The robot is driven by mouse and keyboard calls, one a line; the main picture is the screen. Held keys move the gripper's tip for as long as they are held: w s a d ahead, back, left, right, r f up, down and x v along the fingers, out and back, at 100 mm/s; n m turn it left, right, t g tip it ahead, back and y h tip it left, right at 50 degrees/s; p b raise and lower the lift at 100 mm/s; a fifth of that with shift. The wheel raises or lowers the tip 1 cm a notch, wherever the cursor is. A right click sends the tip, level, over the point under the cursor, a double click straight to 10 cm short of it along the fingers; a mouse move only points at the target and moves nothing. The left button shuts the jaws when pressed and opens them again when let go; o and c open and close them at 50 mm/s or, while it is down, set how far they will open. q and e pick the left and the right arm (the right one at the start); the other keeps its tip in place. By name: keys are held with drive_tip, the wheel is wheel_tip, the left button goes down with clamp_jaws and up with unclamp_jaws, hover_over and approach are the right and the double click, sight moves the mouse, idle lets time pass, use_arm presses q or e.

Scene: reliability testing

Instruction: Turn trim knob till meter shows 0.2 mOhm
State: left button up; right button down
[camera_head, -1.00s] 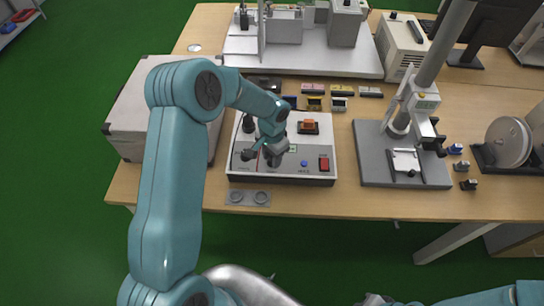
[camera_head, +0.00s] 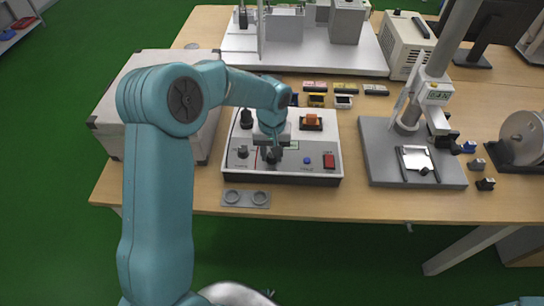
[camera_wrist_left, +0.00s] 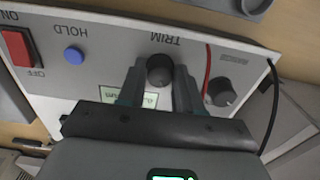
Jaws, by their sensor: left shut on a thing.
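The meter box (camera_head: 318,177) stands on the table with its pale sloped panel facing up. The trim knob (camera_wrist_left: 160,69), round and black under the word TRIM, shows in the left wrist view. My left gripper (camera_head: 270,156) points down at the panel, and its fingers (camera_wrist_left: 159,84) sit on either side of the trim knob, shut on it. The green meter display (camera_wrist_left: 143,99) is partly hidden behind the gripper, and its reading cannot be made out. It also shows in the head view (camera_head: 292,145), too small to read. My right gripper is not in view.
The panel also bears a second black knob (camera_wrist_left: 221,93), a blue HOLD button (camera_wrist_left: 74,55) and a red switch (camera_wrist_left: 18,47). A grey case (camera_head: 150,75) stands left, a test stand (camera_head: 380,150) right.

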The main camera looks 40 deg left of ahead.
use_arm(q)
drive_tip(key=shift+n+b, duration=0.3)
drive_tip(key=shift+n, duration=0.3)
drive_tip(key=shift+r+n, duration=0.1)
drive_tip(key=shift+n, duration=0.2)
drive_tip(key=o, duration=1)
wheel_tip(320, 180, up, 16)
drive_tip(key=shift+r+p, duration=0.15)
drive_tip(key=shift+p, duration=0.2)
